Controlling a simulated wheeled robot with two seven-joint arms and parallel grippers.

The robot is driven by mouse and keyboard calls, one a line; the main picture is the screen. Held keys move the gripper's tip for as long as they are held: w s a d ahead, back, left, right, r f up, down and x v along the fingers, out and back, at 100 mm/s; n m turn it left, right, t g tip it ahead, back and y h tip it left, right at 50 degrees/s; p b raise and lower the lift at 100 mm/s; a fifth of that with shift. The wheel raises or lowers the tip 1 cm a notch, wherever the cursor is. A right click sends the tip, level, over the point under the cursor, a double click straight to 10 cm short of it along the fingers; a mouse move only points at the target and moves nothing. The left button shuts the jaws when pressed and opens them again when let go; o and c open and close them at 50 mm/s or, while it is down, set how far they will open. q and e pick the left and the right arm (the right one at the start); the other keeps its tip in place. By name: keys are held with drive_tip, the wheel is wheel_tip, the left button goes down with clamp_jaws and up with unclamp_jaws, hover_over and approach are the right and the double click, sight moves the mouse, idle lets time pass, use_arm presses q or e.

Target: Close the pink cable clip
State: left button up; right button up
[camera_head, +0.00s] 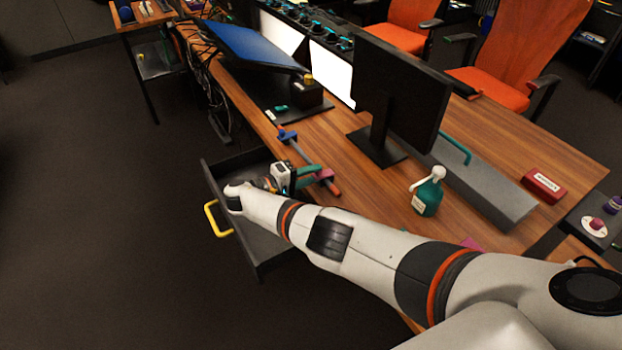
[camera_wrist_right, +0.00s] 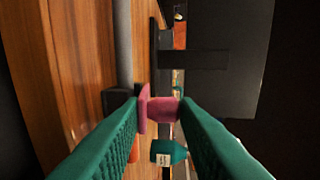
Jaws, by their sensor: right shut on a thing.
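The pink cable clip (camera_wrist_right: 161,109) sits between the green fingertips of my right gripper (camera_wrist_right: 160,112) in the right wrist view. The fingers are shut on it from both sides. In the head view a small pink part of the clip (camera_head: 324,175) shows at the desk's front edge, just beyond the green fingers of my right gripper (camera_head: 308,176). I cannot tell whether the clip is fully closed. My left gripper is not in view.
An open dark drawer with a yellow handle (camera_head: 217,218) lies under my right wrist. On the desk (camera_head: 370,205), a blue piece (camera_head: 287,133) and a red piece (camera_head: 333,188) flank the clip. A monitor (camera_head: 400,95) and a green spray bottle (camera_head: 428,196) stand close by.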

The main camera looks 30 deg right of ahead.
drive_tip(key=shift+w+r, duration=0.1)
idle(0.3)
drive_tip(key=o, duration=0.9)
drive_tip(key=shift+s+f, duration=0.2)
drive_tip(key=shift+f, duration=0.05)
